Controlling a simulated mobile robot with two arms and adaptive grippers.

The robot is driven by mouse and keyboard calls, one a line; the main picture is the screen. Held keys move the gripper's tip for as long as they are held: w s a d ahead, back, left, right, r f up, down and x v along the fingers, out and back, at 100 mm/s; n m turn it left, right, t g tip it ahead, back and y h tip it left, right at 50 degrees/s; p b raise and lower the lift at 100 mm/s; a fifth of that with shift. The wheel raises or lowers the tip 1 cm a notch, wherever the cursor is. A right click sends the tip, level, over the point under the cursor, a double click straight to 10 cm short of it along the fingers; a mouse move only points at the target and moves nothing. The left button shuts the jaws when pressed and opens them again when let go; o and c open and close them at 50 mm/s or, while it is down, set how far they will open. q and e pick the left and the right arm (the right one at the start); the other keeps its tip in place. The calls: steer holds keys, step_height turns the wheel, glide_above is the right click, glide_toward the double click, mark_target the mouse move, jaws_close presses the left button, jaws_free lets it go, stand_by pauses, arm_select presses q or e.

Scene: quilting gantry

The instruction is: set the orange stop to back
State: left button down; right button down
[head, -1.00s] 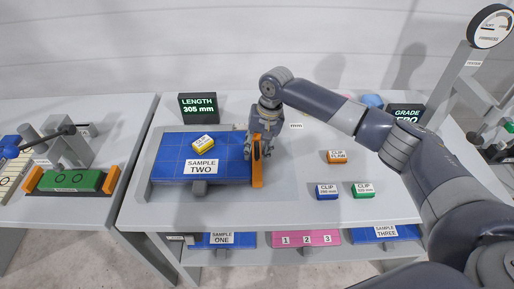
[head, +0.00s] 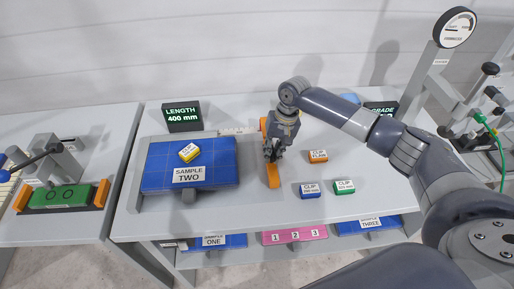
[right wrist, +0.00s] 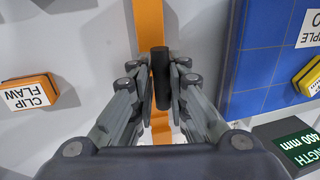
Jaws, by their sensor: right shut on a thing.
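The orange stop (head: 273,177) is a long upright-standing bar across the bench, right of the blue sample two board (head: 150,170) with a clear gap between them. My right gripper (head: 272,153) is over the stop. In the right wrist view my right gripper (right wrist: 163,85) is shut on the stop's black post, and the orange bar (right wrist: 150,22) runs beneath it. The length display (head: 183,116) reads 400 mm. My left gripper is not in view.
Right of the stop lie the orange flaw clip (head: 317,156), a blue clip (head: 310,190) and a green clip (head: 344,187). A yellow clip (head: 189,152) rests on the board. A grade display (head: 381,108) stands at the back right, partly hidden by my arm.

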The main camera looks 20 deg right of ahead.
steer(key=c, duration=1.6)
jaws_free()
steer(key=shift+d, duration=0.15)
steer(key=shift+s+d, duration=0.1)
steer(key=shift+r, duration=0.3)
steer(key=v, duration=1.1)
steer(key=shift+r, duration=0.25)
